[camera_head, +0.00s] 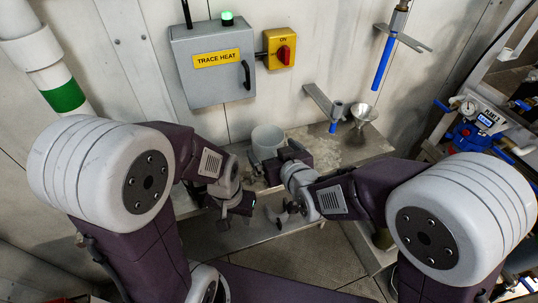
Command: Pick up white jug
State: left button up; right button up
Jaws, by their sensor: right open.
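The white jug (267,137) stands upright on the metal shelf at the wall, below the grey box. Its lower part is partly hidden by my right gripper. My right gripper (286,157) is open, just in front of the jug and slightly to its right. I cannot tell whether it touches the jug. My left gripper (238,205) is lower and to the left, in front of the shelf. Its fingers are too small and dark to tell whether they are open.
A metal funnel (361,112) and a blue-tipped spout (335,116) are right of the jug. A blue tube (382,64) hangs above. The grey trace heat box (212,62) and red switch (284,55) are on the wall. The shelf (350,150) has bare room at right.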

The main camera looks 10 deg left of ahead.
aim_at(263, 138)
jog(key=x, duration=0.4)
jog(key=shift+w+f, duration=0.2)
jog(key=shift+f, duration=0.05)
jog(key=shift+s+d+r, duration=0.1)
jog(key=shift+s+d, duration=0.05)
jog(key=shift+c, duration=1.2)
jog(key=c, duration=1.2)
